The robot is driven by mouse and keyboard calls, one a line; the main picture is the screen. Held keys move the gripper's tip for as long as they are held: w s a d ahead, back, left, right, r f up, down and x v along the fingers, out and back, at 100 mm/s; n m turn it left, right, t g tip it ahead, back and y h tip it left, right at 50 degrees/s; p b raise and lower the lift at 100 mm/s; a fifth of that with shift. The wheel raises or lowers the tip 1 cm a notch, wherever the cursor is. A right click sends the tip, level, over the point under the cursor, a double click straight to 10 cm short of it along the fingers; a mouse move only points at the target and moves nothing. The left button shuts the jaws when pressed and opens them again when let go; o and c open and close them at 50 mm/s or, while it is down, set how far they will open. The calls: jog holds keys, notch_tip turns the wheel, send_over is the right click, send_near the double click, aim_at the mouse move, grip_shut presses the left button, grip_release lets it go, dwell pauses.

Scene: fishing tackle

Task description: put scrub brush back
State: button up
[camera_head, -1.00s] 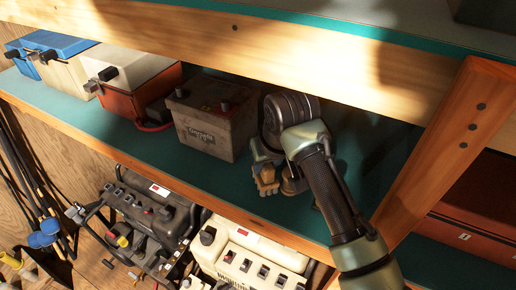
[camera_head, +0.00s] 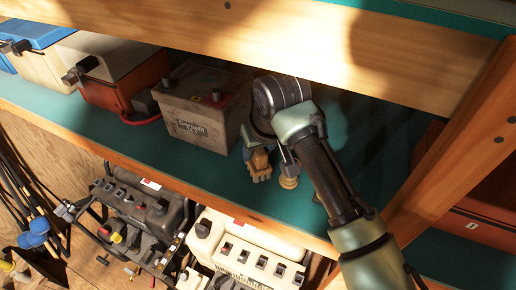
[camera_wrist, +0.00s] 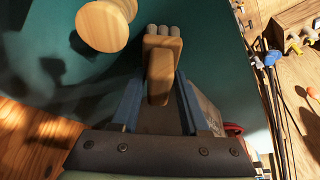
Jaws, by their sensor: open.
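In the wrist view the blue fingers of my gripper (camera_wrist: 159,82) are open, one on each side of the wooden piece. I cannot tell whether they touch it. A round wooden knob-like piece (camera_wrist: 103,25) stands beside it and also shows in the head view (camera_head: 289,178).
A grey battery (camera_head: 200,110) stands close left of my gripper. A wooden beam (camera_head: 300,50) runs above and a slanted post (camera_head: 450,150) stands at right. Machines (camera_head: 240,255) sit below the shelf's front edge.

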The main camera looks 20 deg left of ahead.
jog(key=shift+r, duration=0.15)
jog(key=shift+s+d+r+b, duration=0.15)
jog(key=shift+r+b, duration=0.25)
jog(key=shift+b, duration=0.3)
jog(key=s+d+b, duration=0.2)
jog(key=s+d, duration=0.2)
jog(key=s+d+b, duration=0.1)
jog(key=s+d, duration=0.3)
jog(key=shift+s+r+b, duration=0.15)
jog(key=shift+s+b, duration=0.2)
jog(key=shift+s, duration=0.1)
